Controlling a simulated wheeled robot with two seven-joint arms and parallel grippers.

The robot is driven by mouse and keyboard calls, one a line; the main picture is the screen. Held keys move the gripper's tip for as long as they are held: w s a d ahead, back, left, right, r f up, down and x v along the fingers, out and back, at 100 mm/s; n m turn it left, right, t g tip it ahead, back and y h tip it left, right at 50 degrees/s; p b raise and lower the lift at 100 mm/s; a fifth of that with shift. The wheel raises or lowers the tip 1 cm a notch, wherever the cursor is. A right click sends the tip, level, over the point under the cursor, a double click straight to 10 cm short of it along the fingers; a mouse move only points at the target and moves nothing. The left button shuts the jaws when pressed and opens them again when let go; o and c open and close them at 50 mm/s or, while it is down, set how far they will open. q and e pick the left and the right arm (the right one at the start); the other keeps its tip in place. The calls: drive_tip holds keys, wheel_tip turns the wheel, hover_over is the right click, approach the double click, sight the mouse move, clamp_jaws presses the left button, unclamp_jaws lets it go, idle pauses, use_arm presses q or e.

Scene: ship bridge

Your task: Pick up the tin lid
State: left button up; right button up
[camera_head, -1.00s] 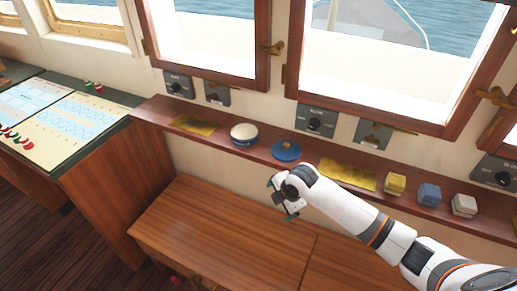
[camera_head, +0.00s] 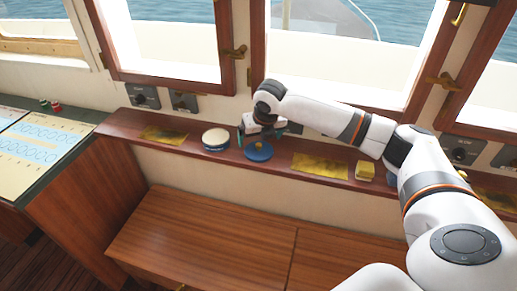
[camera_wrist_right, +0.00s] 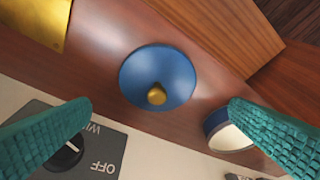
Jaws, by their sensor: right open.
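The tin lid (camera_head: 259,153) is a blue disc with a small brass knob, lying flat on the wooden shelf. It shows in the right wrist view (camera_wrist_right: 160,72) between and beyond my two green fingertips. My right gripper (camera_head: 261,135) is open and empty, just above and behind the lid, with a finger on each side. The fingers appear apart from the lid. The round tin (camera_head: 215,139), blue with a cream top, stands just left of the lid. It is partly covered by a finger in the right wrist view (camera_wrist_right: 226,133). My left gripper is out of view.
A yellow block (camera_head: 365,171) sits further right, near my arm. A switch panel (camera_wrist_right: 75,150) is on the wall behind the lid. A wooden bench (camera_head: 200,235) stands below, clear on top.

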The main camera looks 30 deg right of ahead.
sight(259, 145)
drive_tip(key=p+x, duration=0.1)
drive_tip(key=x, duration=0.3)
drive_tip(key=shift+d+f, duration=0.15)
drive_tip(key=shift+f, duration=0.3)
drive_tip(key=shift+w+d+f, duration=0.1)
drive_tip(key=shift+w+f, duration=0.05)
drive_tip(key=shift+f, duration=0.25)
drive_tip(key=shift+c, duration=0.2)
